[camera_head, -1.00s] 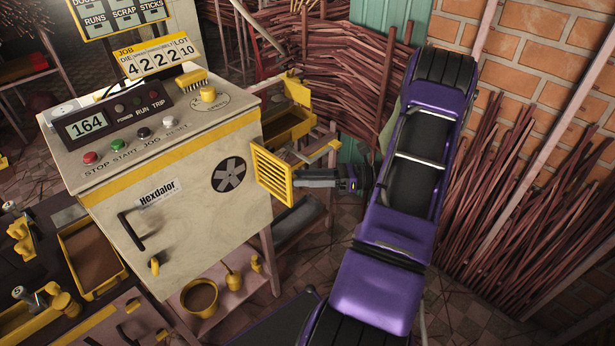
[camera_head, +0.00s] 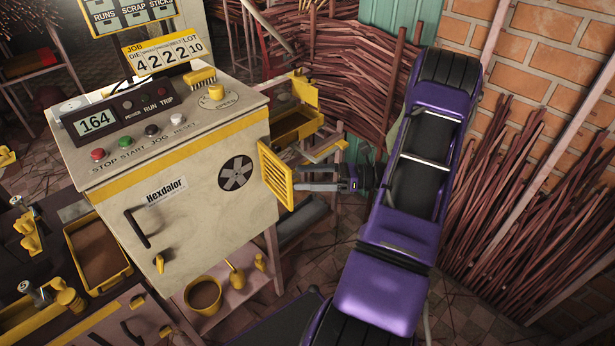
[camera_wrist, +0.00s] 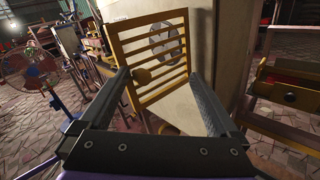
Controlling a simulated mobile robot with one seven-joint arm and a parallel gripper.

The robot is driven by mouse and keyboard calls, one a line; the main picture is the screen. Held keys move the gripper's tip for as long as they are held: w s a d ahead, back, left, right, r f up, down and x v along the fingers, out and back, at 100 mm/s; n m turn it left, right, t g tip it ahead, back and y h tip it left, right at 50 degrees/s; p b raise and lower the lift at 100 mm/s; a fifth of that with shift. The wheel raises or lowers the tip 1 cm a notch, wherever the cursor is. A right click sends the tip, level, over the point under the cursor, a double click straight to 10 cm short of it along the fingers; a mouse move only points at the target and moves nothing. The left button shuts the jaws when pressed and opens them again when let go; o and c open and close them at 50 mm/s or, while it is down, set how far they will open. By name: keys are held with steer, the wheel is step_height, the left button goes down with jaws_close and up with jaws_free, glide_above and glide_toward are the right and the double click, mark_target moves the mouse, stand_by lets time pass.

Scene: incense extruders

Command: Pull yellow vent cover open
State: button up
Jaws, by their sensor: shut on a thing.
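The yellow slatted vent cover (camera_head: 276,177) stands at the right side of the cream Hexdalor machine (camera_head: 190,190), swung out from its front face. A dark round fan vent (camera_head: 236,173) shows uncovered on that face. My gripper (camera_head: 298,187) reaches in from the right and is shut on the cover. The exact contact points are unclear.
A yellow-edged tray (camera_head: 297,122) stands just behind the cover, close to my gripper. Bundles of sticks (camera_head: 350,60) and a brick wall (camera_head: 545,55) lie behind and to the right. A shelf with a bucket (camera_head: 203,294) is below the machine.

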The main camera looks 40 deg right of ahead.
steer(key=shift+w+r, duration=0.25)
steer(key=shift+w, duration=0.1)
steer(key=v, duration=1.8)
steer(key=shift+s+a+f+b, duration=0.15)
steer(key=shift+a+b, duration=0.05)
steer(key=shift+b, duration=0.15)
